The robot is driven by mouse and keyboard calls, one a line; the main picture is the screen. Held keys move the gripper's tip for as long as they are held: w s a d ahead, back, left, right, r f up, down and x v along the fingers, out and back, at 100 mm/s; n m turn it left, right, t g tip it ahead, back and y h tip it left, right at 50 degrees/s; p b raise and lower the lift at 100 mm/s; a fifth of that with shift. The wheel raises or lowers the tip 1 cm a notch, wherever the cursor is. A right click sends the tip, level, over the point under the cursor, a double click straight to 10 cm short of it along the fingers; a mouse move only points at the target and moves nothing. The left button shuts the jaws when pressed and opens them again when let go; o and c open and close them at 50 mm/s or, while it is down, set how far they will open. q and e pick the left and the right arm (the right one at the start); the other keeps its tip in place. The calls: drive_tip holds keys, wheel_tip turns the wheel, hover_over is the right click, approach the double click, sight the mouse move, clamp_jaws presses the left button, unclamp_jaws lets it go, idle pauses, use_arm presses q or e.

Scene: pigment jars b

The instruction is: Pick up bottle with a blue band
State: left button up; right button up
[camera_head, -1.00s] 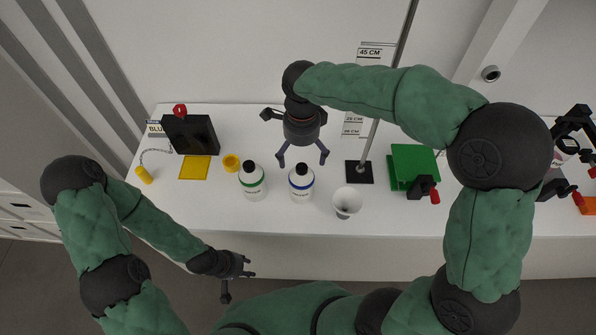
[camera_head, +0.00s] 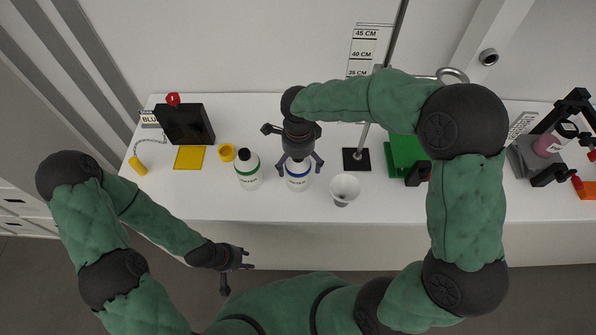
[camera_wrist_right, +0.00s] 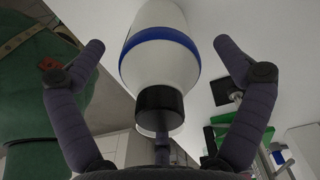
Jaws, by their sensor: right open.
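The white bottle with a blue band (camera_head: 298,177) stands upright on the white table in the head view. In the right wrist view the same bottle (camera_wrist_right: 160,55) shows its black cap close to the camera, between the fingers. My right gripper (camera_head: 299,167) is open over the bottle, with one finger on each side of it. The wrist view shows space between both fingers and the bottle. The gripper hides the bottle's cap in the head view. My left gripper (camera_head: 246,260) hangs in front of the table, away from the bottles; its jaw state is unclear.
A white bottle with a green band (camera_head: 248,173) stands just left. A white cup (camera_head: 344,188) stands to the right, near a stand's black base (camera_head: 356,159). A yellow cup (camera_head: 227,152), a yellow square (camera_head: 189,158) and a black box (camera_head: 190,124) are at left.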

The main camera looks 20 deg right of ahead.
drive_tip(key=c, duration=1.5)
